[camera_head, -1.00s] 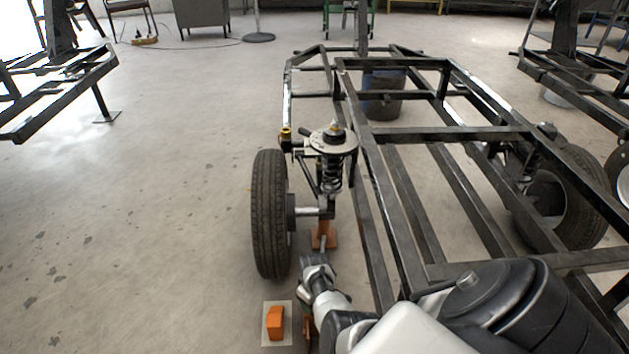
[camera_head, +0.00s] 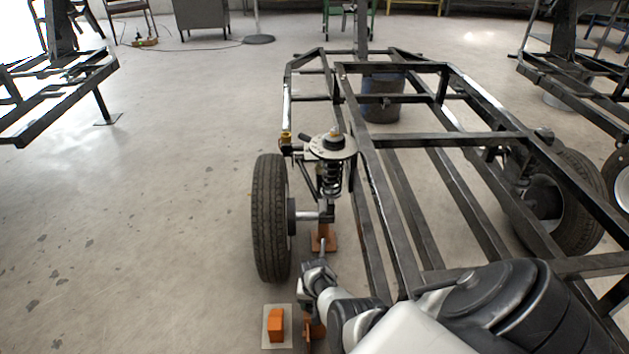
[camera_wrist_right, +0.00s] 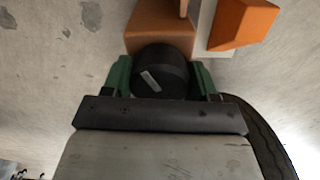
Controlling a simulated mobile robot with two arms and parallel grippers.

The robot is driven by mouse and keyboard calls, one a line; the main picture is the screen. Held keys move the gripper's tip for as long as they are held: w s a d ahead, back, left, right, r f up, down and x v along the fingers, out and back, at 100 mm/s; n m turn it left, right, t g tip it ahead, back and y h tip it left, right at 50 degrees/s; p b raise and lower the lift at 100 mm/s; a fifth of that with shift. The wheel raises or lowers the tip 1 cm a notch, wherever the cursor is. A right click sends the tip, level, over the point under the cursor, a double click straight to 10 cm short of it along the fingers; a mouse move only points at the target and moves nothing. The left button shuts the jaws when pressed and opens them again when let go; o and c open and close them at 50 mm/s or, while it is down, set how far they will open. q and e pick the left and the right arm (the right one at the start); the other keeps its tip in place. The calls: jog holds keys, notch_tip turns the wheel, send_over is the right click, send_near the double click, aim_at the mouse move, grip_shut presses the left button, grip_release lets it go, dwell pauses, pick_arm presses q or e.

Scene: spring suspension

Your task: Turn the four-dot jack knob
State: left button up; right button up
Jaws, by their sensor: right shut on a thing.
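In the right wrist view, a round black knob (camera_wrist_right: 160,72) with a short slanted white mark sits in front of a brown-orange jack body (camera_wrist_right: 160,28). The two green fingers of my right gripper (camera_wrist_right: 160,80) are shut on the knob from both sides. No dots can be made out on the knob. In the head view, my right wrist is low in the middle, beside the orange-brown jack part (camera_head: 314,328), and hides the knob. My left gripper is not in view.
An orange block (camera_head: 275,325) stands on a pale plate left of my wrist. The tyre (camera_head: 269,215), coil spring (camera_head: 331,178) and black chassis frame (camera_head: 400,215) are just beyond and to the right. Open concrete floor lies left.

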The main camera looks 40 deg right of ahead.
jog(key=m, duration=0.3)
jog(key=shift+m, duration=0.4)
jog(key=m, duration=0.3)
jog(key=shift+m, duration=0.3)
jog(key=m, duration=0.3)
jog(key=shift+m, duration=0.4)
jog(key=m, duration=0.3)
jog(key=shift+m, duration=0.3)
jog(key=m, duration=0.5)
jog(key=shift+s, duration=0.1)
jog(key=m, duration=0.5)
jog(key=shift+m, duration=0.3)
